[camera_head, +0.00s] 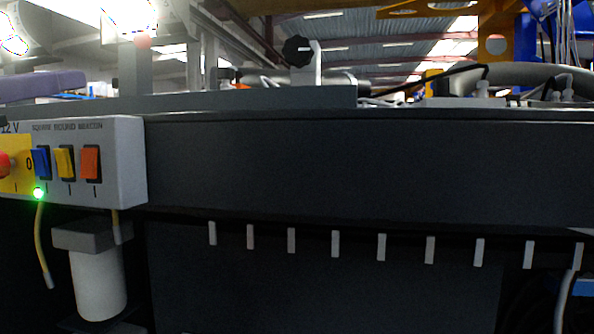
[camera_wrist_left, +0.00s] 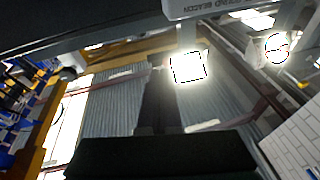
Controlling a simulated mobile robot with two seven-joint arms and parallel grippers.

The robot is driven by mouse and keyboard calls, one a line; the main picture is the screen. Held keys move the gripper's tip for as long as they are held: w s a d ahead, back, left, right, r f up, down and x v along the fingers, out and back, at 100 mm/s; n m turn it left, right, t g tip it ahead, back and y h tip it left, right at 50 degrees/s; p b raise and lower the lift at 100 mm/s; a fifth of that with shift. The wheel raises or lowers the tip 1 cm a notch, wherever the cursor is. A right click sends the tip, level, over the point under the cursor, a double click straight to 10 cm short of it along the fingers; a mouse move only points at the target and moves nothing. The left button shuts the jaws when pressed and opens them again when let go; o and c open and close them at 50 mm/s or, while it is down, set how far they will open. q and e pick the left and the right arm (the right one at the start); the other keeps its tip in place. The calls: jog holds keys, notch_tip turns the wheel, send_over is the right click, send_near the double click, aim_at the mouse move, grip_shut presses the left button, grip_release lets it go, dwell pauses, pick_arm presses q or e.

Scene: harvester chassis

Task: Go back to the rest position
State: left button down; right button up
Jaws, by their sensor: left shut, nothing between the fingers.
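In the left wrist view a dark block (camera_wrist_left: 160,157) of my left gripper fills the bottom middle. The box carries a blue switch (camera_head: 41,162), a yellow switch (camera_head: 65,162) and an orange switch (camera_head: 90,163). A green light (camera_head: 38,193) glows below the blue switch. A red knob (camera_head: 3,164) is cut off at the left edge. My right gripper is in neither view.
The dark chassis panel (camera_head: 370,165) spans the head view, with several pale tabs (camera_head: 335,243) along its lower edge. A black knob (camera_head: 297,50) stands above it. A white cylinder (camera_head: 98,284) hangs below the box. Cables and hoses lie behind the panel at right.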

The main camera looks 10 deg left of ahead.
pick_arm(q)
notch_tip(320, 180, down, 14)
jog(key=s+d+g, duration=0.1)
jog(key=d+g, duration=0.2)
jog(key=g, duration=0.2)
jog(key=s+d+f+m+g+h, duration=0.1)
jog(key=s+d+f+g, duration=0.2)
jog(key=s+f+g, duration=0.5)
jog(key=s+d+f+m+g+h, duration=0.15)
jog(key=s+f+g, duration=0.25)
jog(key=s+f, duration=0.75)
notch_tip(320, 180, up, 14)
jog(key=d+p, duration=0.1)
jog(key=p, duration=1.4)
jog(key=shift+s+n+y, duration=0.25)
jog(key=shift+n+y, duration=0.1)
jog(key=shift+y, duration=0.1)
